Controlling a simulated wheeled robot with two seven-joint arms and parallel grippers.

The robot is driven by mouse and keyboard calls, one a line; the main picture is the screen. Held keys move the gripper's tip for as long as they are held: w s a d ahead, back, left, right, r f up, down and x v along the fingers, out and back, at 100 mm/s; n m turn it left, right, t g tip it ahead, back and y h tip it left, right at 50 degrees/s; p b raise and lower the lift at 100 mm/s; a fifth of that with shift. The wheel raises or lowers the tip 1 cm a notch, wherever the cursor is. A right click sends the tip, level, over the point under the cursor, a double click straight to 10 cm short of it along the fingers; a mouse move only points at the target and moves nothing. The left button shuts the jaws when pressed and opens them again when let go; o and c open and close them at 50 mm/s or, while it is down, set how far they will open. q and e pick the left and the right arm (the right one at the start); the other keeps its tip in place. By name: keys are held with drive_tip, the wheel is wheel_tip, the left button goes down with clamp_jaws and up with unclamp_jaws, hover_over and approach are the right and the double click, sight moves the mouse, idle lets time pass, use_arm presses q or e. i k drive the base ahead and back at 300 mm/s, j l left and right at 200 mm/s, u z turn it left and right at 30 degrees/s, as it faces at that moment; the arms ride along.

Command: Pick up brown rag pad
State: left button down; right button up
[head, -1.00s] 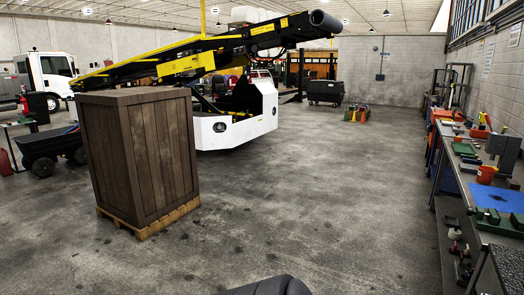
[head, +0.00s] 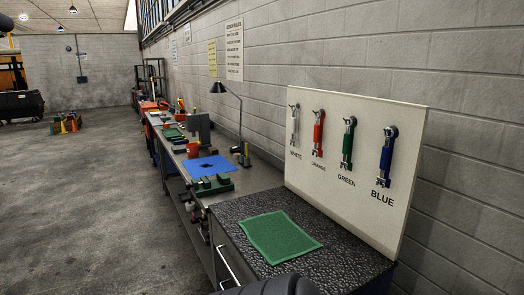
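I cannot make out a brown rag pad in the head view. A flat green pad (head: 279,236) lies on the dark speckled countertop (head: 330,262) at the near end of the bench. A blue mat (head: 209,168) with a dark patch on it lies further along the metal workbench. Another small green pad (head: 174,133) lies beyond it. Neither of my grippers is in view.
A white board (head: 357,170) with white, orange, green and blue handled tools leans on the wall behind the countertop. A desk lamp (head: 232,112) and a red container (head: 193,150) stand on the bench.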

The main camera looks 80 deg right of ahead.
sight(214, 150)
drive_tip(key=z, duration=2.4)
drive_tip(key=i+j+u, duration=0.55)
drive_tip(key=i+u, duration=0.2)
drive_tip(key=i, duration=0.2)
drive_tip(key=i+j+u, duration=0.1)
drive_tip(key=i+u, duration=0.25)
drive_tip(key=i, duration=0.15)
drive_tip(key=i+j+z, duration=0.15)
drive_tip(key=i, duration=0.45)
drive_tip(key=i+z, duration=0.15)
drive_tip(key=i, duration=0.4)
drive_tip(key=i+j+z, duration=0.15)
drive_tip(key=i+j, duration=0.15)
drive_tip(key=i, duration=0.25)
drive_tip(key=i+j+z, duration=0.1)
drive_tip(key=i+z, duration=0.15)
drive_tip(key=z, duration=0.15)
drive_tip(key=i+j+z, duration=0.2)
drive_tip(key=z, duration=0.2)
drive_tip(key=i+j+z, duration=0.2)
drive_tip(key=z, duration=0.2)
drive_tip(key=i+j+z, duration=0.1)
drive_tip(key=j+z, duration=0.3)
drive_tip(key=i+j+z, duration=0.15)
drive_tip(key=z, duration=0.25)
drive_tip(key=k+j, duration=0.05)
drive_tip(key=j, duration=0.05)
